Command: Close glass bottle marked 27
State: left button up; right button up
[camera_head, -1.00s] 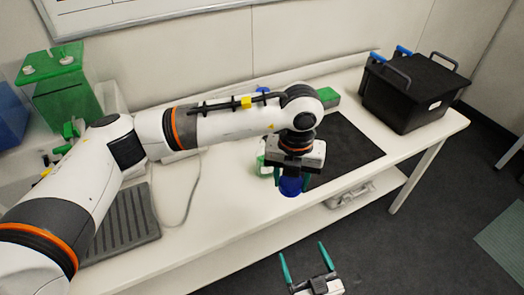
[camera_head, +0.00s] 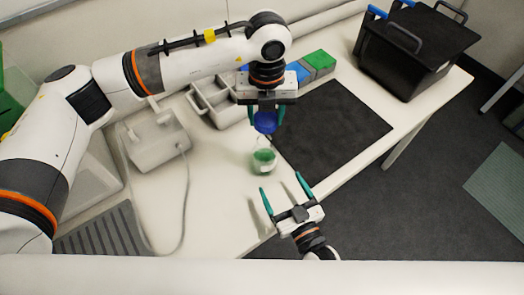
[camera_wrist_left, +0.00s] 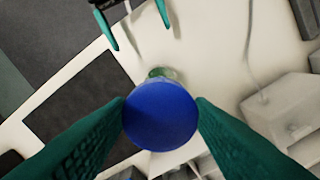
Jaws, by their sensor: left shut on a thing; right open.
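A glass bottle (camera_head: 263,161) with green contents stands on the white table near its front edge; its marking cannot be read. It shows partly in the left wrist view (camera_wrist_left: 163,73), mostly hidden behind a blue cap (camera_wrist_left: 160,115). My left gripper (camera_head: 266,118) is shut on the blue cap (camera_head: 265,122), one finger on each side, and holds it just above the bottle in the head view. Whether cap and bottle touch, I cannot tell. My right gripper (camera_head: 283,192) is open and empty, in front of the bottle, with its fingers pointing toward it.
A black mat (camera_head: 330,135) lies right of the bottle. A black crate (camera_head: 418,50) with handles stands at the back right.

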aim_at(269, 163)
jog(key=shift+w, duration=0.1)
pick_arm(q)
jog(key=shift+w+a+f, duration=0.15)
jog(key=shift+w, duration=0.1)
pick_arm(e)
jog(key=x, duration=1)
jog(key=shift+w+a+f, duration=0.1)
jog(key=shift+w+a, duration=0.1)
jog(key=shift+w, duration=0.1)
jog(key=shift+x, duration=0.75)
jog(key=c, duration=1.5)
pick_arm(q)
jog(key=shift+f, duration=2.45)
jog(key=shift+f, duration=0.1)
jog(key=shift+f, duration=0.8)
